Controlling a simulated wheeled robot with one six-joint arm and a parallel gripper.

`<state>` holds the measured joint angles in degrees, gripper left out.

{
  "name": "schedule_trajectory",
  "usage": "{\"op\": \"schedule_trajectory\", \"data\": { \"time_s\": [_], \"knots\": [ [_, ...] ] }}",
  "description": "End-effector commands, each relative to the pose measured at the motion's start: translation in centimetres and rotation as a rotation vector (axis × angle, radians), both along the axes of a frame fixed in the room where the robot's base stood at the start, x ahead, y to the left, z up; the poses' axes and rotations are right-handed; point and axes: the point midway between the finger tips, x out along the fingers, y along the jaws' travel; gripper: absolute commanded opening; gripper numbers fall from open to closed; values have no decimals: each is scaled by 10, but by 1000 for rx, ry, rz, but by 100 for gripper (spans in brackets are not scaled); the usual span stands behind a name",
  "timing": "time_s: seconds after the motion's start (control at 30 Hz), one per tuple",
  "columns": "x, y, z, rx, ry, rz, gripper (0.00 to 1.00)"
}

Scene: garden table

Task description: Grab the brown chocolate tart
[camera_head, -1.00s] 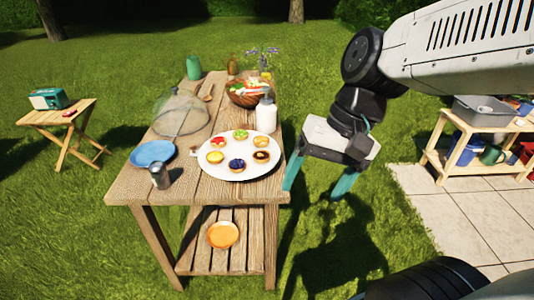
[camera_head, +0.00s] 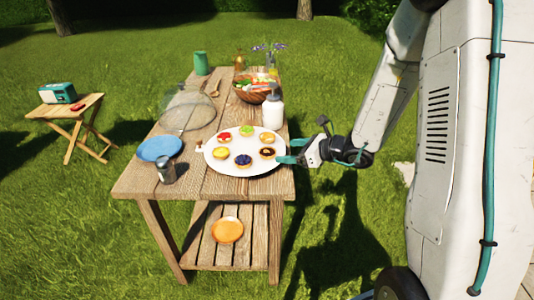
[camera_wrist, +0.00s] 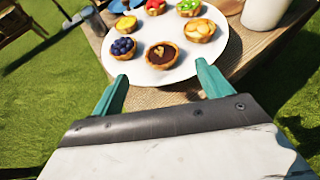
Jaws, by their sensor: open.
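The brown chocolate tart (camera_head: 267,152) sits at the right side of a round white plate (camera_head: 222,167) on the wooden table. In the wrist view the tart (camera_wrist: 162,55) has a dark filling, a pale mark on top and a golden crust. It lies beyond the gap between my fingers, near the plate's close rim. My gripper (camera_head: 291,151) is at the table's right edge, its teal fingers reaching toward the tart. In the wrist view my gripper (camera_wrist: 163,75) is open and empty, one finger on each side of the tart's line.
Other tarts share the plate: blueberry (camera_head: 243,160), yellow (camera_head: 221,153), red (camera_head: 224,137), green (camera_head: 246,131) and an orange-topped one (camera_head: 267,138). A white bottle (camera_head: 273,111) stands behind the plate. A mesh dome (camera_head: 187,110), blue plate (camera_head: 160,148) and metal cup (camera_head: 166,172) are left.

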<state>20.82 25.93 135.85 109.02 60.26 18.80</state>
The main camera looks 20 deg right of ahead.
Motion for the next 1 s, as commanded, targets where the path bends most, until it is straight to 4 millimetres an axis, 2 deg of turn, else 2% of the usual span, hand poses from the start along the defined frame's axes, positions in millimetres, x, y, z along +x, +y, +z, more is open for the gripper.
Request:
{"op": "schedule_trajectory", "data": {
  "time_s": [0.53, 0.8, 0.83, 0.9, 1.0],
  "knots": [
    [45, 38, -30, -2, 0, 4, 78],
    [50, 41, -32, -2, -2, 2, 78],
    [50, 41, -32, -2, -2, 2, 72],
    [49, 41, -32, -2, -2, 2, 53],
    [49, 41, -32, -3, -1, 2, 30]
  ]
}}
